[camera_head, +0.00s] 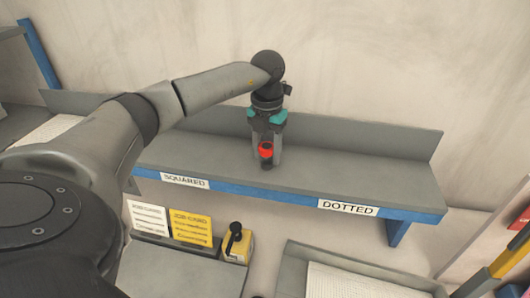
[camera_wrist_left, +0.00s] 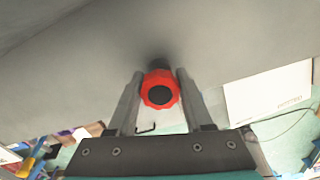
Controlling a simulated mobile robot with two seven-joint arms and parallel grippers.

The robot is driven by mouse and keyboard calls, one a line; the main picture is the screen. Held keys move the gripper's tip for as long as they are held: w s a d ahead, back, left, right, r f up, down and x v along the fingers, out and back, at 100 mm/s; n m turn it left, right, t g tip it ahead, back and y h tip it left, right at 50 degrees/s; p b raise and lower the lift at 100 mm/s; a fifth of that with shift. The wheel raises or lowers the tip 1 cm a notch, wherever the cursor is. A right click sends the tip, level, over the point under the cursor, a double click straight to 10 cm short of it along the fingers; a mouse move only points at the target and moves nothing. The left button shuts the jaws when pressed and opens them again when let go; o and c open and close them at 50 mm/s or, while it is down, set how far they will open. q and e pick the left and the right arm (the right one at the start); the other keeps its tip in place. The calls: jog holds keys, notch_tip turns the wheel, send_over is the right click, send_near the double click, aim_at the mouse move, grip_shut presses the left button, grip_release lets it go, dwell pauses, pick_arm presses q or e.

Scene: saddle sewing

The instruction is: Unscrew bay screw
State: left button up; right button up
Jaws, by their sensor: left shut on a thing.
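A red knob with a black centre (camera_head: 266,149), which looks like the bay screw, is at the grey shelf, between the SQUARED and DOTTED labels. It also shows in the left wrist view (camera_wrist_left: 160,90), with a dark part beyond it. My left gripper (camera_head: 266,156) points down over the shelf, shut on the red knob, with one finger on each side. Whether the knob's far end is in the shelf or clear of it is hidden. My right gripper is in neither view.
The grey shelf (camera_head: 350,178) has a raised back and a blue front edge with SQUARED (camera_head: 186,181) and DOTTED (camera_head: 348,208) labels. Below stand a white card (camera_head: 148,217), a yellow job card (camera_head: 191,228) and a yellow-black item (camera_head: 238,243). The shelf right of my gripper is clear.

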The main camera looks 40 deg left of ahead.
pick_arm(q)
grip_shut()
jog(key=shift+r+n+p, duration=0.1)
jog(key=shift+n+p, duration=0.5)
jog(key=shift+n, duration=1.1)
jog(key=shift+n+p, duration=0.6)
jog(key=shift+n, duration=1)
jog(key=shift+p, duration=0.35)
